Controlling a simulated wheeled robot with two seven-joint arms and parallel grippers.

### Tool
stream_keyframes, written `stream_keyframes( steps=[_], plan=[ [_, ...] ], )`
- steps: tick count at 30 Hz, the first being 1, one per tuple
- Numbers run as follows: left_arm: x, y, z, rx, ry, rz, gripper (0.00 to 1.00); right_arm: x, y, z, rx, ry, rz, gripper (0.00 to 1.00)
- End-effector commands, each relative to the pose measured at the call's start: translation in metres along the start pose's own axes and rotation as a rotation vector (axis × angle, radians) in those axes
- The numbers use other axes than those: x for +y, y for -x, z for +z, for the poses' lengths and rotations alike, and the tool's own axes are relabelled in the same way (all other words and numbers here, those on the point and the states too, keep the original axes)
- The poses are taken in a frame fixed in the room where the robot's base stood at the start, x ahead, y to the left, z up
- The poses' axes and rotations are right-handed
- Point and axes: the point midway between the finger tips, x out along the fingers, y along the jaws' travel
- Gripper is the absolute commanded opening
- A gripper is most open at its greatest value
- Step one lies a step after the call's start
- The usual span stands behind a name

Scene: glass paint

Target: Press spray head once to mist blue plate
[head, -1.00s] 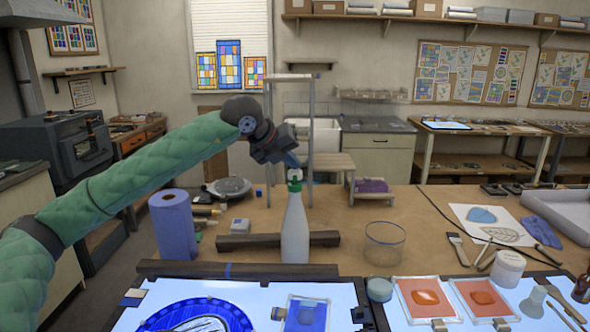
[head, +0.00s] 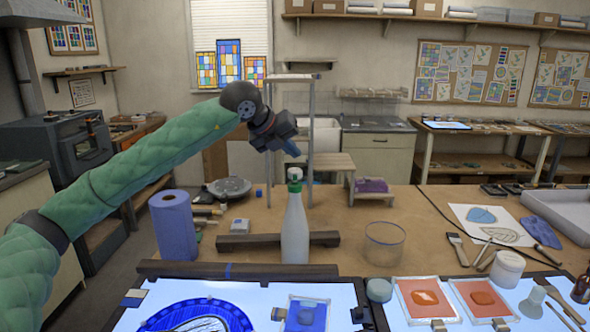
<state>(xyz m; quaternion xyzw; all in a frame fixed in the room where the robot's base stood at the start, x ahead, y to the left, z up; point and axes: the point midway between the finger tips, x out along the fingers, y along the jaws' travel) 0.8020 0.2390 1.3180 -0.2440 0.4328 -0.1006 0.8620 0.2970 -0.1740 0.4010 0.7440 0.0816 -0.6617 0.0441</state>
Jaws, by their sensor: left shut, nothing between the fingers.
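A white spray bottle (head: 295,228) with a green and white spray head (head: 294,178) stands upright on the bench. My left gripper (head: 292,151) is shut and empty, pointing down just above the spray head, with a small gap between them. The blue plate (head: 306,315) lies on the lit white panel in front of the bottle, with a darker rounded patch on it. My right gripper is not in view.
A dark wooden bar (head: 325,239) runs behind the bottle's base. A clear glass jar (head: 384,243) stands to the right, a blue paper roll (head: 174,225) to the left. Two orange plates (head: 420,299) lie at the front right.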

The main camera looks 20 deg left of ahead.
Motion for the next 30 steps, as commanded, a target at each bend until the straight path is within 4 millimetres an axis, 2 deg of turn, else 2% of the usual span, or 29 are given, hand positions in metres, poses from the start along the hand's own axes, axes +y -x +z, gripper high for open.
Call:
stream_keyframes(
  steps=[12,30],
  plan=[
    [-0.018,0.024,0.017,-0.001,-0.001,0.0,0.0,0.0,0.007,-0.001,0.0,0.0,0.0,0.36],
    [-0.018,0.025,0.018,0.0,0.0,0.0,0.0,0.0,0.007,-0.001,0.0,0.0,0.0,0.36]
  ],
)
